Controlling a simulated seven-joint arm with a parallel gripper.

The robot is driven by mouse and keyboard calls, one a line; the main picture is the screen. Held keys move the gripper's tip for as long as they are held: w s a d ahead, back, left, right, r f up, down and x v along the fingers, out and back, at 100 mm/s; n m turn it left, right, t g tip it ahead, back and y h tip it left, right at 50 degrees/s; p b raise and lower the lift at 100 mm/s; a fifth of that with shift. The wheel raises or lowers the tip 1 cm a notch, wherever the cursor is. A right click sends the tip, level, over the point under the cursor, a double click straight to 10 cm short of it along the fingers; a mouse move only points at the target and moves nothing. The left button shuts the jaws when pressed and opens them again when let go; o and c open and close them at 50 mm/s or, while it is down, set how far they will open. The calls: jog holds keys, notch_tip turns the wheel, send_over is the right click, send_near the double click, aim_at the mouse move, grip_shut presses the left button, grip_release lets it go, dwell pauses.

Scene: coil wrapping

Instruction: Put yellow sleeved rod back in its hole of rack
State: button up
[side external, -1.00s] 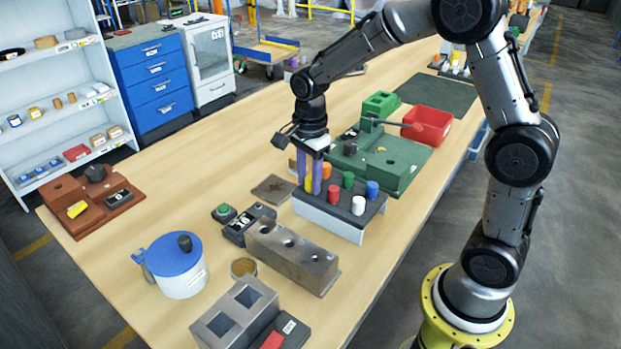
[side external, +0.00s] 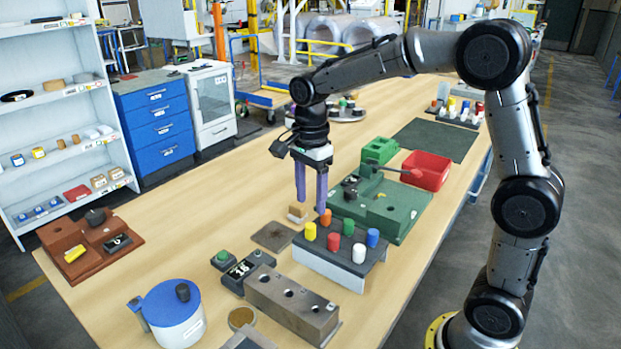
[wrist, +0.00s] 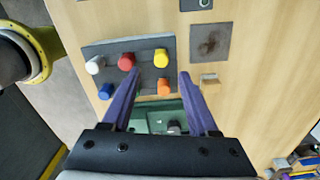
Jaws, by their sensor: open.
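The rod's lower part is hidden in the rack.
Orange (side external: 326,217), green (side external: 348,226), blue (side external: 373,237), red (side external: 333,241) and white (side external: 358,253) rods stand close by in the rack. A green fixture (side external: 385,205) is behind it. A metal block (side external: 292,303) with holes lies in front.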

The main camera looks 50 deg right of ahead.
jog(key=s+a+r+n+t, duration=0.1)
jog(key=s+r+n+t, duration=0.1)
jog(key=s+r+n, duration=0.3)
jog(key=s+a+r+n+t, duration=0.1)
jog(key=s+r+n, duration=0.2)
jog(key=s+n, duration=0.3)
jog(key=s+f+n+t, duration=0.2)
jog(key=s+f+n, duration=0.2)
jog(key=s+n, duration=0.5)
jog(key=shift+s+a+f+t, duration=0.15)
jog(key=shift+s+a+t, duration=0.15)
jog(key=shift+s, duration=0.45)
dwell(0.8)
